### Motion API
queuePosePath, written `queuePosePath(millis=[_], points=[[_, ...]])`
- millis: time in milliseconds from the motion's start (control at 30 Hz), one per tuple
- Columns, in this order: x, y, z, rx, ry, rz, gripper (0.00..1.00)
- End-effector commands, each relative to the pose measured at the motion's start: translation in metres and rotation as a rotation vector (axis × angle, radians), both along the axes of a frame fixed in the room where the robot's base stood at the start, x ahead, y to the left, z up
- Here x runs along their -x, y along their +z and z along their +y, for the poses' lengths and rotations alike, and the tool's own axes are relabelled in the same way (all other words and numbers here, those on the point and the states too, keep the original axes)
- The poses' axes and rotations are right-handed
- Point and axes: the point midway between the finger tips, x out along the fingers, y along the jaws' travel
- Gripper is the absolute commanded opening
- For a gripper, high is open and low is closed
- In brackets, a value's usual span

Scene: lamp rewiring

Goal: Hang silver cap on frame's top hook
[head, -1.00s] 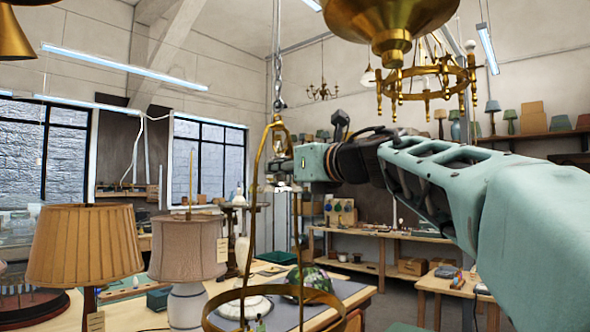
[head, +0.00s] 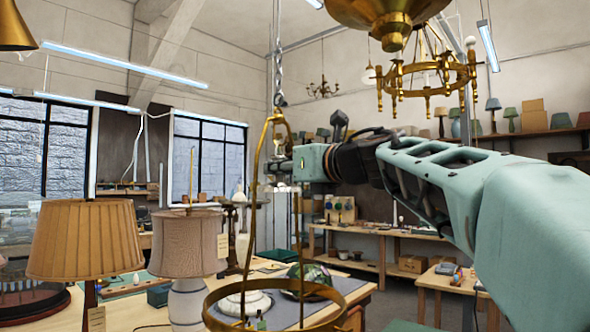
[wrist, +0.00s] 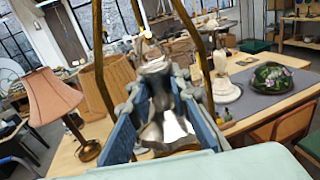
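The silver cap (wrist: 165,122), a shiny bell-like piece with a flared end, sits between the blue pads of my gripper (wrist: 162,108) in the wrist view. The pads flank it closely and appear to grip it. The brass frame (head: 263,122) hangs from a chain in the head view, with curved upper bars and a wide ring below. In that view my gripper (head: 276,165) reaches in from the right, at the frame's upper part. The frame's bars (wrist: 99,70) rise on both sides of the cap in the wrist view. The cap's contact with the hook cannot be made out.
A pleated lamp (head: 85,242) and a beige lamp (head: 188,245) stand at the left. A brass chandelier (head: 425,75) hangs above my arm. Below is a worktable (wrist: 238,134) with a grey mat and a patterned glass shade (wrist: 271,75).

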Motion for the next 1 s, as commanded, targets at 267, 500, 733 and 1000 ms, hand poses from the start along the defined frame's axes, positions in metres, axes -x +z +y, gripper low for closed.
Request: queuePosePath(millis=[267, 500, 733, 1000], points=[[0.000, 0.000, 0.000, -0.001, 0.000, -0.001, 0.38], [0.001, 0.000, -0.001, 0.000, 0.000, 0.000, 0.38], [0.019, 0.001, -0.015, -0.003, 0.000, 0.000, 0.38], [0.057, 0.002, -0.045, -0.003, -0.002, -0.002, 0.38]])
